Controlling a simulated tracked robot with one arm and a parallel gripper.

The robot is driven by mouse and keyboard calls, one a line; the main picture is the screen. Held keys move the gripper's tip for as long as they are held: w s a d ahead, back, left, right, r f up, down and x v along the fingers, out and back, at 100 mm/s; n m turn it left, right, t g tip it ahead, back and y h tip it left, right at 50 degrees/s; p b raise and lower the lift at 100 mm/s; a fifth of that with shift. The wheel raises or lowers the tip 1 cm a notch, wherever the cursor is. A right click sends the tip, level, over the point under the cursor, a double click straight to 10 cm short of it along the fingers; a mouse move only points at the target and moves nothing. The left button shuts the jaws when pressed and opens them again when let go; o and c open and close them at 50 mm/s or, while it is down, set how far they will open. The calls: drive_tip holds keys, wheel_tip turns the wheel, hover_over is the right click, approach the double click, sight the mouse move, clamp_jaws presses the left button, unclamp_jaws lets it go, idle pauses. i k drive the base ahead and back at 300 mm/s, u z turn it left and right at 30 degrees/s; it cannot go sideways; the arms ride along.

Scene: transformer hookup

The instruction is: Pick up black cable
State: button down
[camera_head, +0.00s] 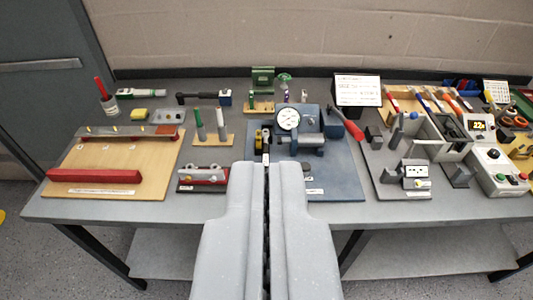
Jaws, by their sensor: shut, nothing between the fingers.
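My gripper (266,168) is in the lower middle of the view, pointing at the workbench. Its two grey fingers are side by side with only a thin dark gap, shut and empty. I cannot make out a black cable for certain. A small dark upright piece stands just beyond the fingertips, beside a yellow and black part (258,139) on the blue plate; what it is I cannot tell. The fingers hide part of the bench front.
The grey workbench (110,211) is crowded. A wooden board (75,157) with a red bar is at left. A blue plate (345,180) with a dial gauge (288,119) is in the middle. Grey fixtures (415,172) and a control box (494,168) are at right. A wall stands behind.

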sight(266, 151)
drive_tip(key=z, duration=0.05)
drive_tip(key=i, duration=1.4)
drive_tip(key=u, duration=0.6)
